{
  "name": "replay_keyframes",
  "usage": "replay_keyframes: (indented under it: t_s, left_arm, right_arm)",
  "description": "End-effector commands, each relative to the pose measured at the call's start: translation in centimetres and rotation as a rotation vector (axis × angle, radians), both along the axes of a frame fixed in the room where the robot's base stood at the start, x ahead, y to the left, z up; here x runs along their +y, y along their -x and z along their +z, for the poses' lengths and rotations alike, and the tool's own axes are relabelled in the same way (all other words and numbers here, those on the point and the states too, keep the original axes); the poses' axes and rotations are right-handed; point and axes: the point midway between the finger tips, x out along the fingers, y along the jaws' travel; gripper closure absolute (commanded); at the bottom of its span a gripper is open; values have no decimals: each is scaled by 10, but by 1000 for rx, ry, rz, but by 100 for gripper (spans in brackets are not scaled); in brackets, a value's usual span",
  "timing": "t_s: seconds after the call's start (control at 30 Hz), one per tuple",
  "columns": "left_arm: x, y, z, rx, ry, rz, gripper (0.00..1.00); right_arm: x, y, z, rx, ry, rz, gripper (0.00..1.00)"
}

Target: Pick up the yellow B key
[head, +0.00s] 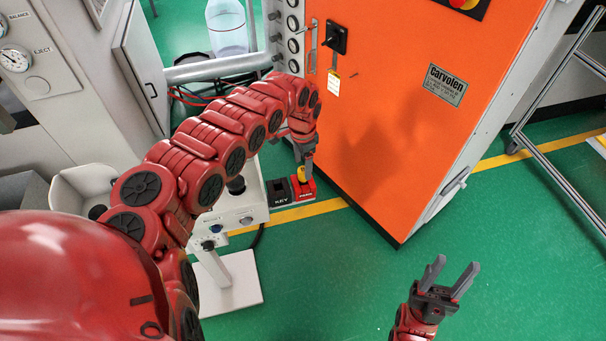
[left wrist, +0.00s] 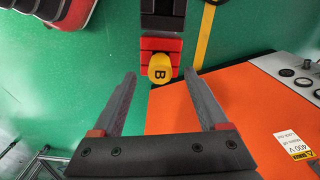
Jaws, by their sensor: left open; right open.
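The yellow B key (left wrist: 161,68) has a round yellow head marked with a black B. It sits in the red part of a small red and black key holder (left wrist: 160,22). In the head view the key (head: 301,174) shows as a small yellow spot beside the orange cabinet's lower left edge, on the holder (head: 279,193) marked KEY. My left gripper (left wrist: 160,92) is open, with the key beyond and between its fingertips, apart from both. In the head view the left gripper (head: 308,162) hangs right by the key. My right gripper (head: 449,274) is open and empty above the green floor.
The orange cabinet (head: 405,110) stands close to the right of the key and my left gripper. A white control box (head: 243,203) on a stand is to the left. Green floor (head: 340,275) is free in front, with a yellow line (head: 318,209) across it.

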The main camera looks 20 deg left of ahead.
Motion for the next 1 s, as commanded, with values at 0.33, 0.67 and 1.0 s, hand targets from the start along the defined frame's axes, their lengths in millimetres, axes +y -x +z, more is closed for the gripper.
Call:
replay_keyframes:
  t_s: [0.33,0.67,1.0]
  left_arm:
    - [-3,0,-40,2,4,-1,23]
    - [0,-1,-48,-2,-1,0,23]
    - [0,-1,-48,-1,0,0,77]
  right_arm:
    - [0,0,15,0,0,0,50]
    - [0,0,16,0,0,0,50]
    - [0,0,16,0,0,0,50]
